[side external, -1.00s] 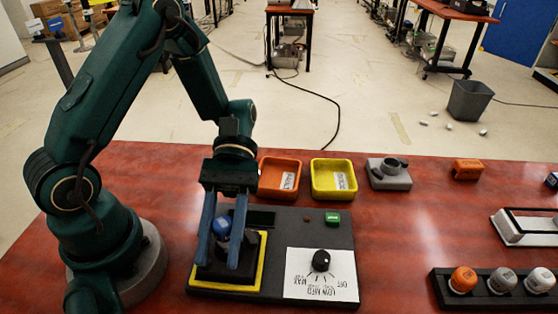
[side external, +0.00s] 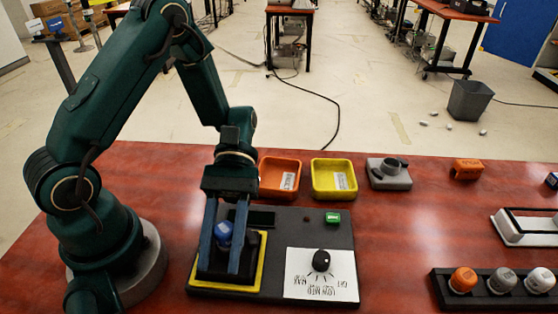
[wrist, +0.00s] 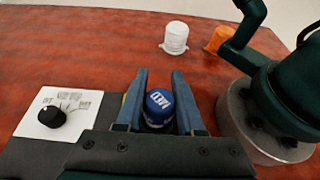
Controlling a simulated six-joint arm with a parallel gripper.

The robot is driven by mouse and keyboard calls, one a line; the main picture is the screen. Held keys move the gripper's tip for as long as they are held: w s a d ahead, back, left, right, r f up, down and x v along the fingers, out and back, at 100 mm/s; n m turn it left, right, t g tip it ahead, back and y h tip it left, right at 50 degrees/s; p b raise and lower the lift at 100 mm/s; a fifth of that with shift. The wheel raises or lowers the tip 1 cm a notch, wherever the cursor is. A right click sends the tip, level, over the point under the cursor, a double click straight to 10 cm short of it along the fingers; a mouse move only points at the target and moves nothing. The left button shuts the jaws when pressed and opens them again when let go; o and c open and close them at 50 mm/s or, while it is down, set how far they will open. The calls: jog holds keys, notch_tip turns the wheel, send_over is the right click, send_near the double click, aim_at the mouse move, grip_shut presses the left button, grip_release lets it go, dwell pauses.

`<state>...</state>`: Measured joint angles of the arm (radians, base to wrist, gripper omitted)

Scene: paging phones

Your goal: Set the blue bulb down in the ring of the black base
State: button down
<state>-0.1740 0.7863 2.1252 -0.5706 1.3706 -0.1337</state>
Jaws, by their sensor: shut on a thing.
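The blue bulb (side external: 223,232) has a rounded blue top with white lettering. It is between the two fingers of my gripper (side external: 220,262), which is shut on it. The bulb also shows between the fingers in the wrist view (wrist: 159,101). The black base (side external: 219,269) sits inside a yellow frame (side external: 218,288) on the dark panel. The bulb is low over the base and looks slightly tilted in the side view. The fingers and bulb hide the ring, so I cannot tell whether the bulb touches it.
A rack (side external: 500,298) with bulbs stands right. The wrist view shows a white bulb (wrist: 175,38).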

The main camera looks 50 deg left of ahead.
jog(key=shift+f, duration=0.3)
dwell(0.5)
jog(key=shift+c, duration=0.6)
grip_release()
jog(key=shift+r, duration=2.9)
